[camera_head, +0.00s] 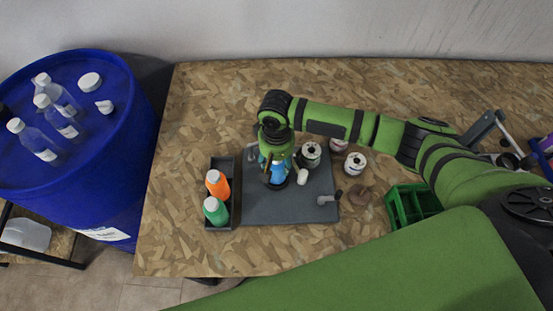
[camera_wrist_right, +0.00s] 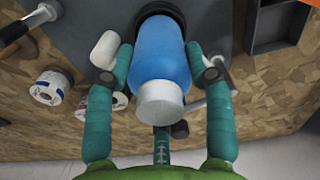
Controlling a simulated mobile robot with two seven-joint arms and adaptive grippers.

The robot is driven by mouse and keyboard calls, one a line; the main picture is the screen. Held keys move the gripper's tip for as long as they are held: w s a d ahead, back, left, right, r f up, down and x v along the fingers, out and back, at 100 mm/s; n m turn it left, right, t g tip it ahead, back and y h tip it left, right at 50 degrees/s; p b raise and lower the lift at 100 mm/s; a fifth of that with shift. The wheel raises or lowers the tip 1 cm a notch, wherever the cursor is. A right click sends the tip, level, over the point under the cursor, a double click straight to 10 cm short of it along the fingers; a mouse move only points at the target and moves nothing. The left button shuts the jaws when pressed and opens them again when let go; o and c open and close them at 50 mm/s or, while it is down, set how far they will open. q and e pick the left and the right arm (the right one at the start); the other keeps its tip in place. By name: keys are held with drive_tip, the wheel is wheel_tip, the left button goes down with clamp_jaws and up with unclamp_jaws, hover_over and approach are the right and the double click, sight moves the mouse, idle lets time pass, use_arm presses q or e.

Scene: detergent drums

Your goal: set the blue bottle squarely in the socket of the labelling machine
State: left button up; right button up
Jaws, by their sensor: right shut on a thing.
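The blue bottle (camera_head: 277,172) with a white cap is over the grey base plate of the labelling machine (camera_head: 262,208). My right gripper (camera_wrist_right: 160,66) is shut on the blue bottle (camera_wrist_right: 160,45), with one teal finger on each side of its body. In the right wrist view the bottle's base meets a dark round ring (camera_wrist_right: 160,9), which looks like the socket. The bottle hides most of this ring, so I cannot tell whether the base is seated in it or just above. My left gripper is not in view.
A dark tray (camera_head: 222,222) with an orange bottle (camera_head: 217,184) and a green bottle (camera_head: 215,210) stands left of the machine. A white roller (camera_head: 302,177) and a crank (camera_head: 329,199) are close right. Label rolls (camera_head: 355,163) and a green crate (camera_head: 412,205) lie further right.

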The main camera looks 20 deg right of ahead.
drive_tip(key=shift+f, duration=0.2)
drive_tip(key=shift+f, duration=0.3)
idle(0.4)
drive_tip(key=o, duration=1.4)
drive_tip(key=o, duration=0.4)
drive_tip(key=shift+r, duration=0.1)
